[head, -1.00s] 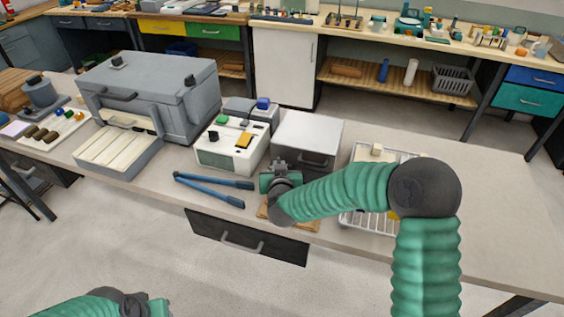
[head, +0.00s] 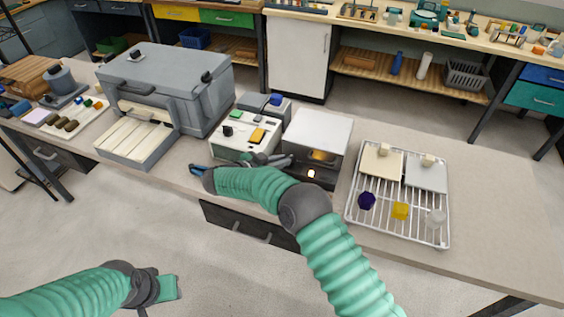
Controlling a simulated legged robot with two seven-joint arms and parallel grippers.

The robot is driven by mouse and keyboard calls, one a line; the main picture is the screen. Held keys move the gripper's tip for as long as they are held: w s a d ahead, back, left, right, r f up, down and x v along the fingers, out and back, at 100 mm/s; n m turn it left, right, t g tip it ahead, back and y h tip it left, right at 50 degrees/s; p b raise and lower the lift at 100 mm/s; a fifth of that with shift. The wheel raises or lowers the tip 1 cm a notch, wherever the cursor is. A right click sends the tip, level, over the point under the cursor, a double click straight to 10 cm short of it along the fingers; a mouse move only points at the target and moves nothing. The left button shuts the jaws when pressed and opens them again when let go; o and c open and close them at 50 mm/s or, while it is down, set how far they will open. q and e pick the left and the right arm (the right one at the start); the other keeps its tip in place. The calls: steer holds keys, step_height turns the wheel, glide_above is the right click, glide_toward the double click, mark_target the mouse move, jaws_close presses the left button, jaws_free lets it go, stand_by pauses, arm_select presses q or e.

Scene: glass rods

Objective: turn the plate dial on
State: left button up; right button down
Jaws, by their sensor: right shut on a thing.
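The low box with the silvery top (head: 318,130) stands mid-table, with an orange glow in its dark front and a small bright light below. My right gripper (head: 279,160) is at its front left, partly behind my own forearm. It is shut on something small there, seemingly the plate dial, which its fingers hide. A cream control box (head: 235,147) with a black knob and a yellow piece stands just left of it. My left gripper (head: 166,288) is low at the left, over the floor, away from the table; its jaws are unclear.
Blue-handled tongs (head: 196,169) lie at the table's front edge, mostly behind my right arm. A wire rack (head: 387,226) with two pale plates and several small coloured pieces stands at right. A large grey kiln (head: 165,85) stands left. The table's far right is clear.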

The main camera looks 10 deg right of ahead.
steer(key=shift+w+m+g+h, duration=0.15)
steer(key=shift+m+g+h, duration=0.15)
steer(key=shift+m+g, duration=0.1)
steer(key=c, duration=1.6)
jaws_free()
steer(key=shift+f, duration=0.1)
steer(key=shift+c, duration=0.2)
steer(key=shift+o, duration=0.8)
steer(key=shift+w+f, duration=0.1)
steer(key=shift+w, duration=0.05)
steer(key=shift+d, duration=0.1)
